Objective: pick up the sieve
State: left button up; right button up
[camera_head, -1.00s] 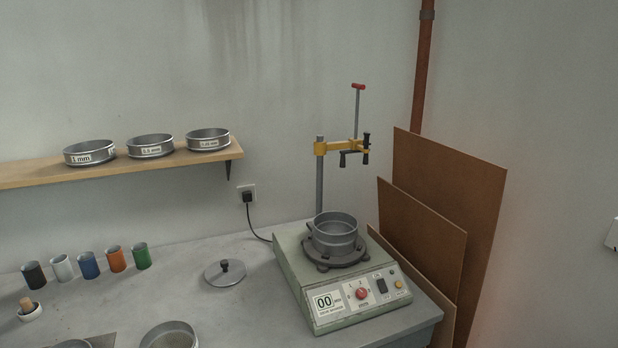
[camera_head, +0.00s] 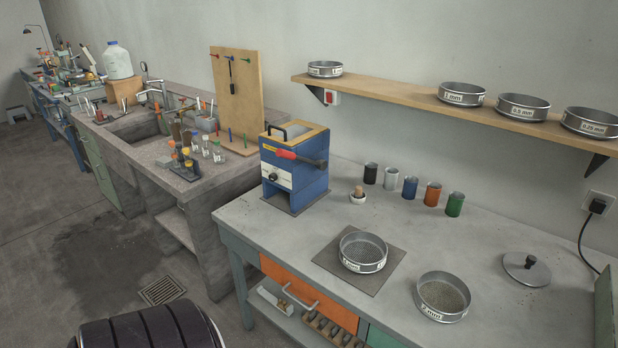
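Several round metal sieves are in view; I cannot tell which one the task means. One sieve (camera_head: 363,265) stands on a dark square mat (camera_head: 328,262) on the concrete bench. A second sieve (camera_head: 441,312), labelled 2 mm, stands to its right on the bare bench and has grainy material inside. On the wall shelf stand a small sieve (camera_head: 325,71) at the left end, a 1 mm sieve (camera_head: 461,97), a 0.5 mm sieve (camera_head: 523,110) and a 0.25 mm sieve (camera_head: 591,126). Neither of my grippers shows.
Several coloured cups stand behind the sieves, including a blue cup (camera_head: 410,188). A blue machine (camera_head: 294,183) stands at the bench's left end. A lid with a knob (camera_head: 527,268) lies at the right. A pegboard (camera_head: 237,100) and sink stand further left.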

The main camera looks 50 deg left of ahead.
aim_at(362, 252)
jog(key=u, duration=1.3)
jog(key=z, duration=1.75)
jog(key=u, duration=1.75)
